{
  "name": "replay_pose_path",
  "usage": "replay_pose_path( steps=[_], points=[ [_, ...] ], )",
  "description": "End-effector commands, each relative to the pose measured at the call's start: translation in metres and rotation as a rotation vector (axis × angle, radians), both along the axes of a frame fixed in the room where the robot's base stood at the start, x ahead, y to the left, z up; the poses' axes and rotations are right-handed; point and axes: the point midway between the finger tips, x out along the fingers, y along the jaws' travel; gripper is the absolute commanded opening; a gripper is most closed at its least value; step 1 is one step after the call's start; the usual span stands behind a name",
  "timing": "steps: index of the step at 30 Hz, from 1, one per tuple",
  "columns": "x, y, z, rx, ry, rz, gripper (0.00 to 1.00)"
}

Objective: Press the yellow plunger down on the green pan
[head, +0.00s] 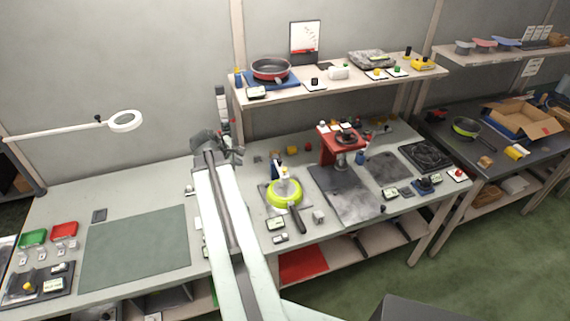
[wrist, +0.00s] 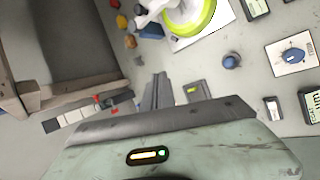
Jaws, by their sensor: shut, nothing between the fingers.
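The green pan (head: 272,200) sits on a plate on the workbench, its dark handle pointing toward the front. A small upright fixture stands at its back edge, with the yellow plunger (head: 283,170) above the pan's pale inside. The gap between plunger and pan is too small to judge. The green pan's rim also shows at the top of the wrist view (wrist: 203,24), cut off by the frame. My gripper (head: 210,138) is behind and left of the pan, apart from it. Its fingers (wrist: 160,77) are together and empty in the wrist view.
A red press (head: 328,150) stands right of the pan, with dark plates beside it. A shelf (head: 340,86) holding a red pan (head: 270,69) overhangs the back of the bench. A blue knob (wrist: 231,61) and small displays are near the pan. A green mat (head: 137,250) lies clear at left.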

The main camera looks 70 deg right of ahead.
Motion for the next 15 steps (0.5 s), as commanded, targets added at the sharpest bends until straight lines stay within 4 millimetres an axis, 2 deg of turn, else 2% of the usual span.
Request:
replay_pose_path(
  steps=[1,3,6,10,15],
  points=[
    [-0.028,-0.023,0.013,-0.025,0.039,0.0,0.0],
    [-0.06,-0.048,0.024,-0.056,0.098,0.016,0.0],
    [-0.099,-0.075,0.036,-0.086,0.172,0.033,0.0],
    [-0.129,-0.092,0.044,-0.107,0.231,0.048,0.0],
    [-0.139,-0.098,0.046,-0.112,0.253,0.054,0.0]
  ],
)
